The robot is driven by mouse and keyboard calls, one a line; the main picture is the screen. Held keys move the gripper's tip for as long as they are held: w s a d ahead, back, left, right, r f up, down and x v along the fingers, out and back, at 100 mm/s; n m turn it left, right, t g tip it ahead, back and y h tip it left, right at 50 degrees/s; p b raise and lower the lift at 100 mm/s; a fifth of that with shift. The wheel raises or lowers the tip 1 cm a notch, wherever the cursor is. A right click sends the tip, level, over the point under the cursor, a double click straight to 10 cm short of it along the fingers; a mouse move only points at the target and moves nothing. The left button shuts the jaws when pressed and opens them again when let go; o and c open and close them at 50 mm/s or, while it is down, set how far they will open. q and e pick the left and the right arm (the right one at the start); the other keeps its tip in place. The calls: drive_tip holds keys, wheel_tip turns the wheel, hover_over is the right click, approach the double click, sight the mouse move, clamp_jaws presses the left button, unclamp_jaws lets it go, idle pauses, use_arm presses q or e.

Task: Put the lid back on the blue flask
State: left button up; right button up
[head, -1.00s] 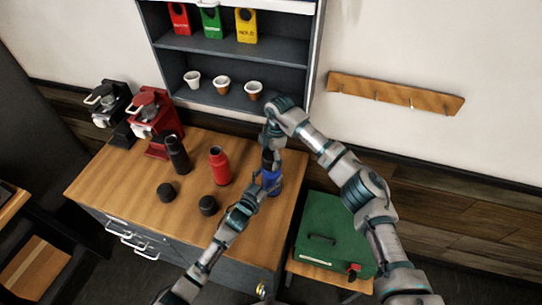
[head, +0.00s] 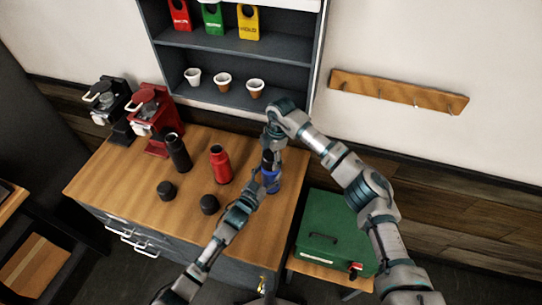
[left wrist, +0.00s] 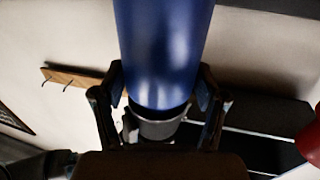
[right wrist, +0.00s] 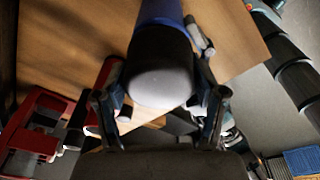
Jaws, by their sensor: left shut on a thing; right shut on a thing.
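The blue flask (head: 272,184) stands upright near the right edge of the wooden counter. My left gripper (head: 261,182) is shut on its body from the front, and the blue body (left wrist: 165,50) fills the middle of the left wrist view. The black lid (head: 267,160) is at the top of the flask. My right gripper (head: 270,150) is shut on the lid from above. In the right wrist view the lid (right wrist: 162,68) lies between the fingers, in line with the blue body beyond it. I cannot tell whether the lid is fully seated.
A red flask (head: 220,166) and a black flask (head: 177,153) stand to the left. Two black lids (head: 209,204) (head: 166,190) lie in front of them. Red and black brewers (head: 150,118) are at the back left. A green box (head: 325,232) stands lower right.

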drive_tip(key=shift+w+d, duration=0.15)
drive_tip(key=shift+d, duration=0.05)
drive_tip(key=shift+a+f, duration=0.25)
drive_tip(key=shift+a, duration=0.1)
drive_tip(key=shift+f, duration=0.35)
drive_tip(key=m, duration=0.5)
drive_tip(key=shift+d+t, duration=0.1)
drive_tip(key=shift+t, duration=0.2)
drive_tip(key=m, duration=0.5)
drive_tip(key=shift+t, duration=0.3)
drive_tip(key=shift+a, duration=0.2)
